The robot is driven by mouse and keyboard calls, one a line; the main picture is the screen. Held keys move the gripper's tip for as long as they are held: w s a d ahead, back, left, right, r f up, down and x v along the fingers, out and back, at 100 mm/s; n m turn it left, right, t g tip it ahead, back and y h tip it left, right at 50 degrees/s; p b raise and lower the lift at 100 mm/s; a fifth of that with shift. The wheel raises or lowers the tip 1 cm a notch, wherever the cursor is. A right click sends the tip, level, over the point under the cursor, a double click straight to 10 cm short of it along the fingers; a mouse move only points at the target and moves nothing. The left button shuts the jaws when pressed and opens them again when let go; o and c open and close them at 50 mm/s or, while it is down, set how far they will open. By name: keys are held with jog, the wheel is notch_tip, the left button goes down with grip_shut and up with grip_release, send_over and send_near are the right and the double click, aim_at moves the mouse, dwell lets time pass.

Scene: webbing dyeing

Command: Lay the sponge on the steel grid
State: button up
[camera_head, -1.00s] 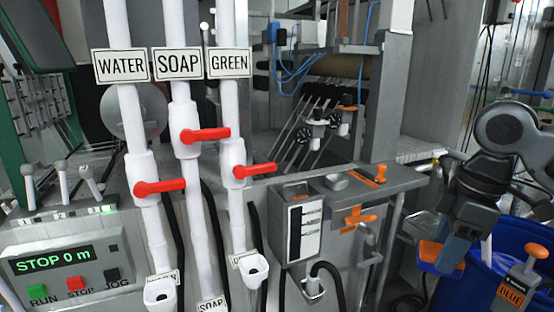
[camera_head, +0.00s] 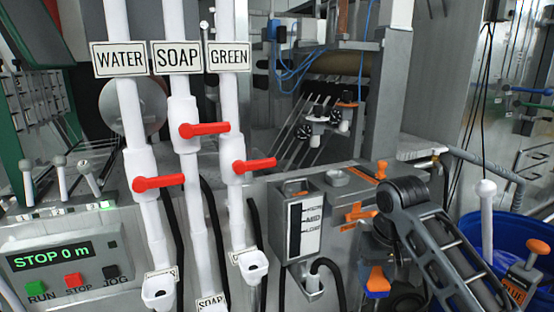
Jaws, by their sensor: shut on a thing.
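The sponge (camera_head: 378,284) is a small orange and blue block, low and right of centre. My gripper (camera_head: 377,268) is shut on it, holding it in front of the grey machine. My own arm hides most of the gripper's upper part. I cannot clearly make out the steel grid; a pale metal surface (camera_head: 418,153) behind the machine's right end may be it, but its texture is too small to tell. The sponge is apart from that surface, lower and nearer to me.
White pipes with red valve levers (camera_head: 204,130) stand left of centre. A control panel (camera_head: 65,262) reads STOP 0 m. A blue barrel (camera_head: 520,236) with a white stick stands at right. Orange-handled valves (camera_head: 358,212) jut from the machine close to my arm.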

jog(key=s+f, duration=1.6)
jog(key=f, duration=0.2)
jog(key=shift+s+a+f, duration=0.15)
jog(key=shift+s, duration=0.25)
